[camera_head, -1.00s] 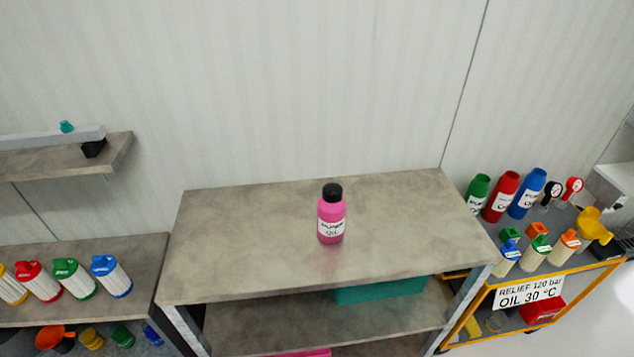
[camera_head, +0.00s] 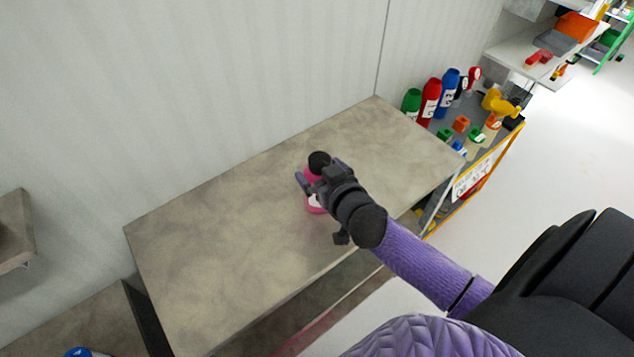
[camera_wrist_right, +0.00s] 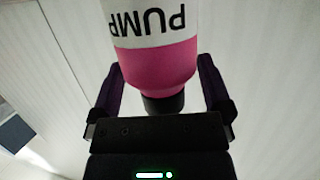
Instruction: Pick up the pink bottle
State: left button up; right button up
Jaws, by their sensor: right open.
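The pink bottle (camera_head: 316,204) with a black cap stands on the grey table top (camera_head: 240,230). My right gripper (camera_head: 318,178) is at the bottle in the head view and hides much of it. In the right wrist view the bottle (camera_wrist_right: 158,68) shows upside down, with its white "PUMP" label, between the two dark fingers of my right gripper (camera_wrist_right: 160,66). The fingers are open, one on each side of the bottle, with a gap visible beside it. My left gripper is not in view.
Green, red (camera_head: 429,101) and blue bottles and smaller coloured parts stand on a yellow-edged cart (camera_head: 483,160) at the right. A pale wall runs behind the table. The rest of the table top is clear. A shelf edge (camera_head: 14,232) shows at the far left.

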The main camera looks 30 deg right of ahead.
jog(key=shift+w+f, duration=0.15)
jog(key=shift+w, duration=0.25)
grip_shut()
